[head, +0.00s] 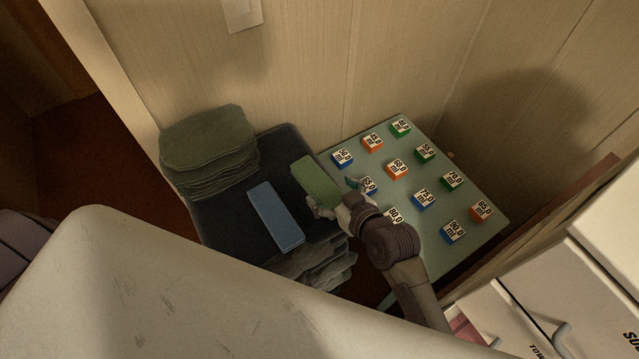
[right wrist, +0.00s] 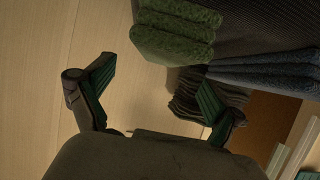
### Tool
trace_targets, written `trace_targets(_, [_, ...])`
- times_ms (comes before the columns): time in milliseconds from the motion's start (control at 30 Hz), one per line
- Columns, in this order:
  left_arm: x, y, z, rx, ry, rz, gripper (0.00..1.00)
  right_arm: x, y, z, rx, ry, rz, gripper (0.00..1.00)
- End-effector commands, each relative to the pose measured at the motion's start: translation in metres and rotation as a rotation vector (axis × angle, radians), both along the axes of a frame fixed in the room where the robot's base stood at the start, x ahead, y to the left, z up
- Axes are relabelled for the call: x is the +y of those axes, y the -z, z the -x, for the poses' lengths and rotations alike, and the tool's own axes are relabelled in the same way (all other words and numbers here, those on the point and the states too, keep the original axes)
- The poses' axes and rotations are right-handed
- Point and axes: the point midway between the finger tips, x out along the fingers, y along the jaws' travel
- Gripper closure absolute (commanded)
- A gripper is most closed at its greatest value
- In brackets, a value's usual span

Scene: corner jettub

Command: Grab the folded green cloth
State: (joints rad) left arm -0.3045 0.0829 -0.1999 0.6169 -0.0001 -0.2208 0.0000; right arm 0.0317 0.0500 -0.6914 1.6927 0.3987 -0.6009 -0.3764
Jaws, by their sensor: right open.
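The folded green cloth (head: 314,177) lies on a dark surface (head: 230,228), to the right of a folded blue cloth (head: 275,216). My right gripper (head: 334,195) is at the near right end of the green cloth in the head view. In the right wrist view my right gripper (right wrist: 155,97) is open with nothing between its fingers. There the green cloth (right wrist: 175,30) is beyond the fingertips, cut off by the top edge, and the blue cloth (right wrist: 262,74) is to its right. I cannot tell whether a finger touches the green cloth. My left gripper is not in view.
A stack of dark green-grey cloths (head: 208,150) stands at the left, and another stack (head: 312,267) at the near side. A pale green board (head: 395,150) with several labelled blocks is at the right. A wood-panelled wall (head: 330,60) rises behind. White drawers (head: 515,315) are at lower right.

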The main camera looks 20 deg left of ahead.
Motion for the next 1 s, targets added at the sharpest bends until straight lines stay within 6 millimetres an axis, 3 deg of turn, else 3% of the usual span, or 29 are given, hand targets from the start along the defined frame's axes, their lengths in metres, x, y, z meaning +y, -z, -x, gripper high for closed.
trace_targets(500, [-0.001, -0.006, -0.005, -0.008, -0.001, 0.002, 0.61, 0.036, 0.026, -0.025, -0.001, 0.000, -0.001, 0.07])
trace_targets(833, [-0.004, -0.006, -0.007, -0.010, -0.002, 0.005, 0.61, 0.040, 0.030, -0.028, -0.001, 0.000, -0.001, 0.07])
trace_targets(1000, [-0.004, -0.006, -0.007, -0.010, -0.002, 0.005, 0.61, 0.040, 0.030, -0.028, 0.000, 0.000, 0.000, 0.34])
